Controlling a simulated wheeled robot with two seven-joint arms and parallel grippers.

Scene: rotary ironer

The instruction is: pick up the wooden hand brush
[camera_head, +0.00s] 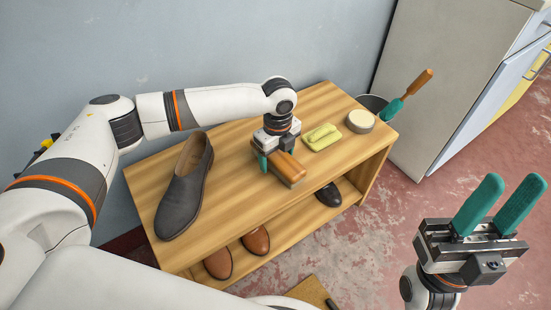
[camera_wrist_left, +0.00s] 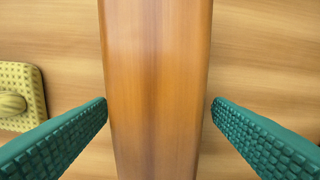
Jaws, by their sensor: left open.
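The wooden hand brush (camera_head: 289,170) lies on the top of the wooden bench, near its front edge. Its brown back fills the middle of the left wrist view (camera_wrist_left: 158,90). My left gripper (camera_head: 272,163) is over the brush, pointing down.
A grey shoe (camera_head: 186,187) stands left on the bench top (camera_head: 225,215). A yellow-green sponge-like block (camera_head: 322,137) and a round tin (camera_head: 360,121) lie right of the brush. Brown shoes (camera_head: 256,240) and a dark shoe (camera_head: 329,195) sit on the lower shelf.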

